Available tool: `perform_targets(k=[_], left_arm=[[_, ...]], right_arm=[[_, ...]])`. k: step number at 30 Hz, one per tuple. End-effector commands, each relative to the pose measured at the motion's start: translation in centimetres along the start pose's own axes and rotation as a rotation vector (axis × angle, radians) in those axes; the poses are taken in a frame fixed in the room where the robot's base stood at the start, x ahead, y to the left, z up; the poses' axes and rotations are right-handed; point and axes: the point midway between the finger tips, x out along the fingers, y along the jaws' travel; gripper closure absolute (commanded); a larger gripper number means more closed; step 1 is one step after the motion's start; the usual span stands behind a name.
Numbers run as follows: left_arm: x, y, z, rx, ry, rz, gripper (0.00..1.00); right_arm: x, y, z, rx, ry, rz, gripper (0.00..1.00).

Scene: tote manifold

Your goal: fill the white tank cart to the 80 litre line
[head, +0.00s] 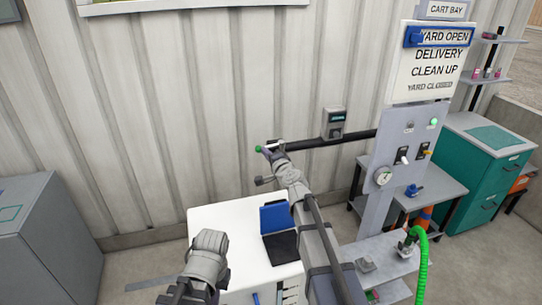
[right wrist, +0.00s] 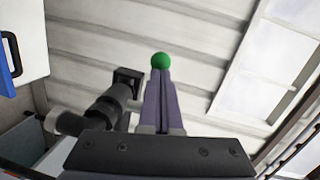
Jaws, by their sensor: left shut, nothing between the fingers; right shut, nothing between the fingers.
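A white cabinet-like body (head: 215,218) stands low in the middle of the head view; I cannot tell whether it is the white tank cart, and no litre line shows. My right gripper (head: 266,151) is shut and empty at the end of a dark pipe (head: 340,138) on the wall. A green ball (head: 259,148) sits at its fingertips; it also shows in the right wrist view (right wrist: 160,61), just beyond the shut fingers (right wrist: 158,95). Whether they touch is unclear. My left gripper (head: 145,284) is low at the left, shut, away from everything; its fingers show poorly.
A grey panel (head: 397,150) at right carries a gauge (head: 383,176), switches and a green lamp. A sign board (head: 430,65) hangs above it. A green hose (head: 423,265) stands below. A blue-and-black holder (head: 277,218) is on the white body. A grey cabinet (head: 45,235) is left.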

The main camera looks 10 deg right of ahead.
Motion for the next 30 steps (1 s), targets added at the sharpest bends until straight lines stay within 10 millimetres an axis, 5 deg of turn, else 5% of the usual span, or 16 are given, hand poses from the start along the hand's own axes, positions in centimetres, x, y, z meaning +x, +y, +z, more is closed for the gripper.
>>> perform_targets(k=[30], left_arm=[[0.0, 0.0, 0.0, 0.0, 0.0, 0.0, 1.0]], right_arm=[[2.7, -0.5, 1.0, 0.002, -0.005, -0.001, 1.0]])
